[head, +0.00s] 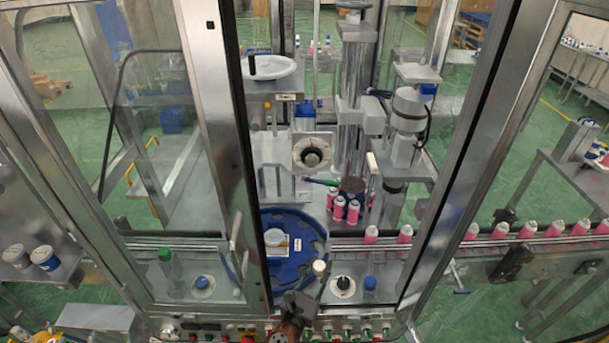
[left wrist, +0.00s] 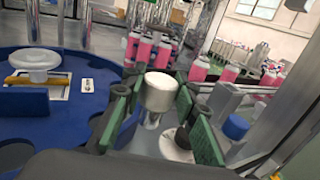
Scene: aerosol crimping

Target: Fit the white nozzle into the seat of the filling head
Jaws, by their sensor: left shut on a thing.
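My left gripper (head: 305,297) comes up from the bottom centre of the head view, in the open front of the machine. It is shut on the white nozzle (head: 319,267). In the left wrist view the nozzle (left wrist: 161,92) stands between the green finger pads (left wrist: 157,112), its pale round top facing up. A grey upright unit (head: 407,110) stands behind and to the right, well apart from the nozzle. I cannot tell for certain which part is the filling head, and its seat does not show clearly. My right gripper is not in view.
A blue round turntable (head: 290,222) lies left of the gripper. Pink cans (head: 353,211) stand behind, and several more line the conveyor (head: 485,243). A blue-capped knob (head: 370,284) and a black knob (head: 343,283) sit close right. Metal door frames (head: 470,150) bound the opening.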

